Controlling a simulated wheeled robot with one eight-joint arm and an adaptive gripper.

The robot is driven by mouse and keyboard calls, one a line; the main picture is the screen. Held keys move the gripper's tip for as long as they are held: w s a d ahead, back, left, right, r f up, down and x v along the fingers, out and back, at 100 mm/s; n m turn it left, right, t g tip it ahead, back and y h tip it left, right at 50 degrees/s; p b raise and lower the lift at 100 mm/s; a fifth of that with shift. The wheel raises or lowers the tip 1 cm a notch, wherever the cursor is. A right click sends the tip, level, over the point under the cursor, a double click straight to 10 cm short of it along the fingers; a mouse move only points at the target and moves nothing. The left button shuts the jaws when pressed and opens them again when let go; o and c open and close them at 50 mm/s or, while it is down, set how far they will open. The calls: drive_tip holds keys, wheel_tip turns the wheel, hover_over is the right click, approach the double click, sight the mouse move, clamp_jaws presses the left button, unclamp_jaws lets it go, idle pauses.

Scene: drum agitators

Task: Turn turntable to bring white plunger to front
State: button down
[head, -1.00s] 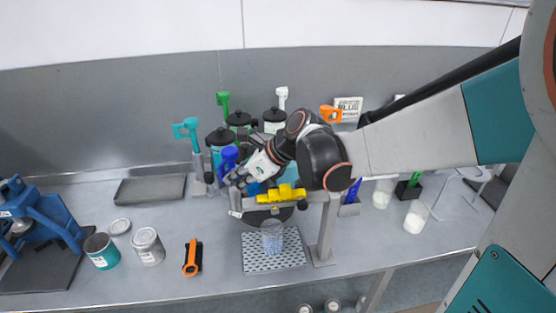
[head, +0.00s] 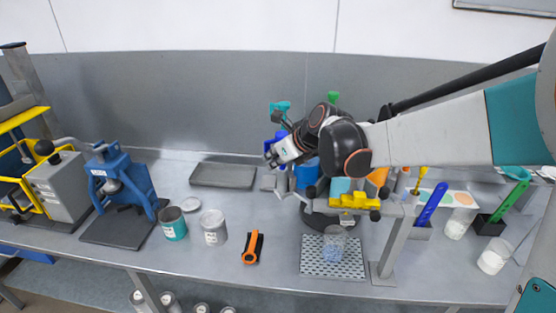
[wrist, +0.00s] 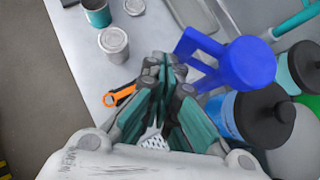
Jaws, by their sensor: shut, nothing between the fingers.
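My gripper (head: 270,158) is shut and empty at the left side of the turntable (head: 318,222), whose dark rim shows below the pots. In the wrist view, its closed fingers (wrist: 166,68) are beside the blue plunger handle (wrist: 225,62); I cannot tell if they touch. The blue plunger (head: 275,143) stands at the left, the turquoise plunger (head: 281,108) at the back left and the green plunger (head: 333,97) at the back. An orange pot (head: 378,178) is at the front right, partly covered. I cannot see the white plunger; my arm hides part of the turntable.
A stand with a yellow clamp (head: 352,202) and a clear beaker (head: 334,243) on a perforated plate are in front. Cans (head: 214,228), an orange tool (head: 252,247) and a blue press (head: 120,180) are left. A grey tray (head: 225,174) lies behind.

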drive_tip(key=shift+w+a, duration=0.35)
drive_tip(key=shift+w, duration=0.2)
drive_tip(key=shift+w+a, duration=0.3)
drive_tip(key=shift+w, duration=0.25)
drive_tip(key=shift+d+r, duration=0.1)
